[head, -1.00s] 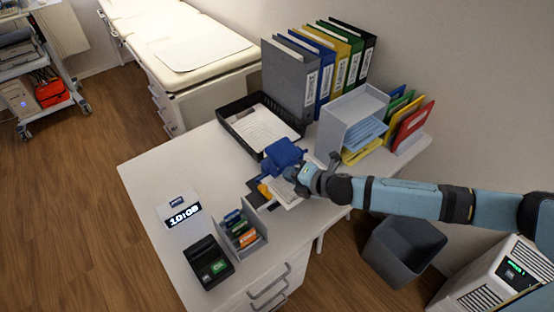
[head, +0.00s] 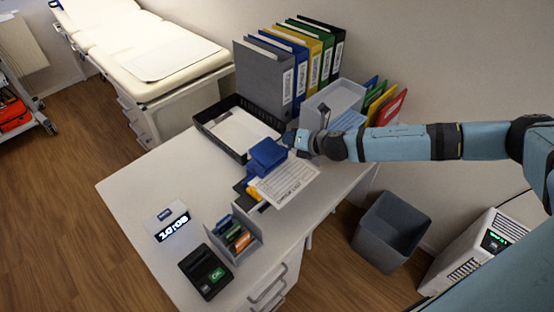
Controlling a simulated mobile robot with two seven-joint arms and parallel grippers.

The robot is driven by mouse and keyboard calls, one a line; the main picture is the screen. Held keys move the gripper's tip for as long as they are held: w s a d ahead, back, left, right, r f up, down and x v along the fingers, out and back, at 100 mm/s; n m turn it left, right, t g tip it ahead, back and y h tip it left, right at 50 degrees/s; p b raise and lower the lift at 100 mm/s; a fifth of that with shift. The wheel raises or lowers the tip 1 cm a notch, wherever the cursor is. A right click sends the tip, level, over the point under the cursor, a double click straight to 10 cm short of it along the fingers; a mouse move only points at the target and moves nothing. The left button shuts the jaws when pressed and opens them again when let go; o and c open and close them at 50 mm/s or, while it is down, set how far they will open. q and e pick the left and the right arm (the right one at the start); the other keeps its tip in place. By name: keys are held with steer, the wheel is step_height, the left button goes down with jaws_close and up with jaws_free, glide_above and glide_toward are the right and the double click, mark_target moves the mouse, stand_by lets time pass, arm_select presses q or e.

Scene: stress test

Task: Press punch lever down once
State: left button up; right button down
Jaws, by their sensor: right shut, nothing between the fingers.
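The blue punch (head: 267,154) stands near the middle of the white desk, its blue lever part on top. I cannot tell how far down the lever is. A printed white sheet (head: 286,182) lies at the punch's front right, its edge close against it. My right gripper (head: 287,138) is shut and empty at the upper right of the punch, close by it in the picture. I cannot tell whether it touches the punch. My left gripper is not in view.
Behind the punch are a black tray (head: 212,128) with paper and a row of binders (head: 265,84). A grey letter tray (head: 335,97) stands beyond my right gripper. The desk's left part is clear.

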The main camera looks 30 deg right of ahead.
steer(key=b, duration=0.7)
glide_toward(271, 152)
steer(key=w+a, duration=0.2)
steer(key=w, duration=0.1)
steer(key=shift+w+d+f, duration=0.1)
steer(key=shift+w+f, duration=0.35)
steer(key=shift+f, duration=0.05)
stand_by(0.7)
steer(key=shift+f, duration=0.15)
steer(key=shift+w+f, duration=0.15)
steer(key=shift+f, duration=0.05)
steer(key=shift+f, duration=0.2)
stand_by(0.7)
